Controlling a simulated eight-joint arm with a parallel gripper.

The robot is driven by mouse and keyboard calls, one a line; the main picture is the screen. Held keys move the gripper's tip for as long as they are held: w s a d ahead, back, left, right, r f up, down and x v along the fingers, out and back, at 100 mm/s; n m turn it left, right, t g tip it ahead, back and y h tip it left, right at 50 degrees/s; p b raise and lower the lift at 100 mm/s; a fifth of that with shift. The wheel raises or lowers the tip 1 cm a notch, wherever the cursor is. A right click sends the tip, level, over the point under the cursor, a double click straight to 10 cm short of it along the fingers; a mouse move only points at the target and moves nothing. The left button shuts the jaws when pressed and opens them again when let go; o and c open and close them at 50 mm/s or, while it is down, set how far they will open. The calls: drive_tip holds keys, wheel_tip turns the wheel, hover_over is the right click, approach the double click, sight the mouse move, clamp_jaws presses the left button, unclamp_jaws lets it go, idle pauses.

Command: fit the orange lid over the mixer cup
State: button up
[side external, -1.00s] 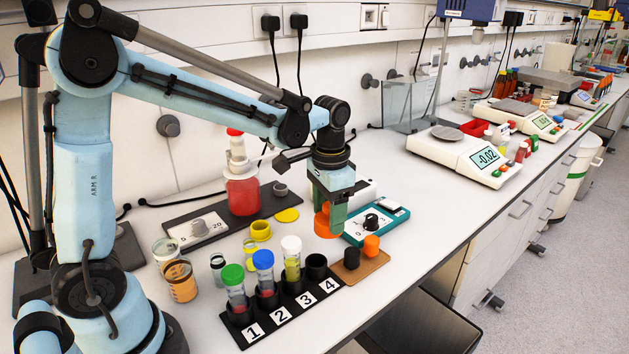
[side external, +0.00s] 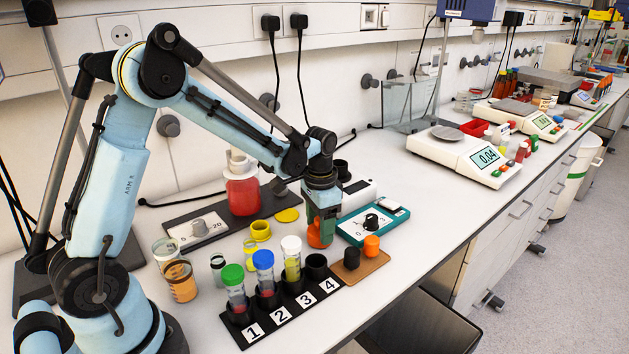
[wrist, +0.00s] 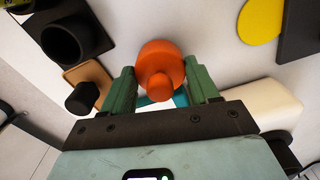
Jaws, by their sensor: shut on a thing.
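My gripper (side external: 321,226) is low over the white bench, between the numbered rack and the teal-framed device. Its green fingers are shut on the orange lid (side external: 318,238). In the wrist view the lid (wrist: 160,55) is round, with a raised knob, between the two fingers (wrist: 159,74). I cannot tell whether its underside touches the bench, and no cup shows beneath it. I cannot tell which vessel is the mixer cup; two clear open cups stand at left, one empty-looking (side external: 164,250) and one with amber contents (side external: 181,283).
A black rack (side external: 282,318) marked 1 to 4 holds capped tubes, with slot 4 empty. A teal-framed dial device (side external: 382,225) and a brown pad (side external: 372,266) with black and orange caps are to the right. A red bottle (side external: 242,193) stands behind.

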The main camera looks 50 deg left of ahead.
drive_tip(key=shift+f, duration=0.25)
drive_tip(key=o, duration=1)
drive_tip(key=shift+o, duration=0.2)
drive_tip(key=shift+r, duration=0.1)
wheel_tip(320, 180, up, 12)
drive_tip(key=shift+f, duration=0.1)
drive_tip(key=shift+s+d+n+t, duration=0.45)
drive_tip(key=shift+s+d+t, duration=0.65)
drive_tip(key=shift+s, duration=0.95)
drive_tip(key=shift+s+d+n+t, duration=0.4)
drive_tip(key=shift+s+d+t, duration=0.7)
drive_tip(key=shift+s, duration=1)
drive_tip(key=shift+s+d+n+t, duration=0.45)
drive_tip(key=shift+s+d+t, duration=0.25)
drive_tip(key=shift+s+t, duration=1.05)
